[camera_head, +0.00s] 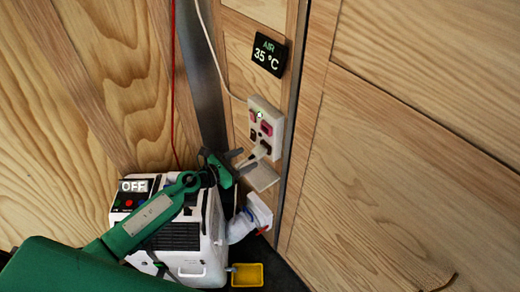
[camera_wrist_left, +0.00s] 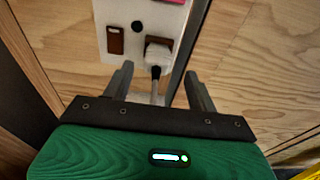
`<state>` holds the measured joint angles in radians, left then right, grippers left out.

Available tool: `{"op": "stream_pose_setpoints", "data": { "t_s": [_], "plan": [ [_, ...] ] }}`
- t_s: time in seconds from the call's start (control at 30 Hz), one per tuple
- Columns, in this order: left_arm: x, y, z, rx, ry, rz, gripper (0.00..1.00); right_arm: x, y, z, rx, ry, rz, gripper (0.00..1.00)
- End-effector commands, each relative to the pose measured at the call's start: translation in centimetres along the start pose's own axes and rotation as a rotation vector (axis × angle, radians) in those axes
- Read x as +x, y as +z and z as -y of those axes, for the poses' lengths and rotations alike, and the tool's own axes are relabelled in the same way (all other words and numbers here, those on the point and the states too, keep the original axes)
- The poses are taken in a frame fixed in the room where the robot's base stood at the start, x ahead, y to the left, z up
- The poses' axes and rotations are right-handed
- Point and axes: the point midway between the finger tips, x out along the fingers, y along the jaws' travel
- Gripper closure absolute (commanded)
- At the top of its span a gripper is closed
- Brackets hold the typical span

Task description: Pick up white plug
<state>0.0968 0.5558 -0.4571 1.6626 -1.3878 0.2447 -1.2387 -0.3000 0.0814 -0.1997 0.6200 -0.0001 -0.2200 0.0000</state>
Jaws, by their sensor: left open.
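The white plug (camera_head: 262,150) sits in the lower part of the white wall socket panel (camera_head: 277,122). In the left wrist view the plug (camera_wrist_left: 158,50) is seated in a brown socket, with a dark end and a pale cord running down from it. My left gripper (camera_head: 250,158) is open just in front of the panel, pointing at the plug. In the left wrist view its fingers (camera_wrist_left: 158,72) stand apart on either side of the cord, just below the plug. Contact with the plug cannot be seen. My right gripper is not in view.
A white machine (camera_head: 190,262) with an OFF display stands below my left arm. A yellow tray (camera_head: 247,275) lies beside it. A black temperature display (camera_head: 269,54) is on the wall above the panel. A white cable runs down to the panel, and a metal post stands left of it.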

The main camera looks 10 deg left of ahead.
Motion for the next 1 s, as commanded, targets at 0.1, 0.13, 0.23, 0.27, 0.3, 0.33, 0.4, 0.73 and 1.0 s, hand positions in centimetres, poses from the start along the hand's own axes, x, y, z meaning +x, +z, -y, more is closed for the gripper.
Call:
{"op": "stream_pose_setpoints", "data": {
  "t_s": [0.1,0.13,0.23,0.27,0.3,0.33,0.4,0.73,1.0],
  "plan": [
    [0.6,0.1,-0.1,-0.002,0.001,0.001,0.42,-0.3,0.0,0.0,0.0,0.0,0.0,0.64],
    [0.8,0.1,-0.1,-0.002,0.001,0.001,0.42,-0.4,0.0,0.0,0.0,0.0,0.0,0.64],
    [2.0,0.2,-0.2,-0.004,0.001,0.001,0.42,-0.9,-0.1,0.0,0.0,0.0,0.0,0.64],
    [2.4,0.2,-0.3,-0.003,0.002,0.002,0.42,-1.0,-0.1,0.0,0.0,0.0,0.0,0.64],
    [2.9,0.2,-0.3,-0.003,0.002,0.002,0.42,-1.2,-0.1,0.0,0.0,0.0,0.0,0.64],
    [3.2,0.1,-0.3,-0.004,0.001,0.002,0.42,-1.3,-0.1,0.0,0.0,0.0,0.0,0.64],
    [4.1,0.1,-0.4,-0.002,0.001,0.002,0.42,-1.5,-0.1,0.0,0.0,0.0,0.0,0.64],
    [5.3,-0.2,-0.4,0.0,0.001,-0.001,0.42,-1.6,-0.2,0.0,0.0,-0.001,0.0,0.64],
    [5.3,-0.2,-0.4,-0.001,0.001,0.0,0.77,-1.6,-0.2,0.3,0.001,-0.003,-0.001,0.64]
  ]
}}
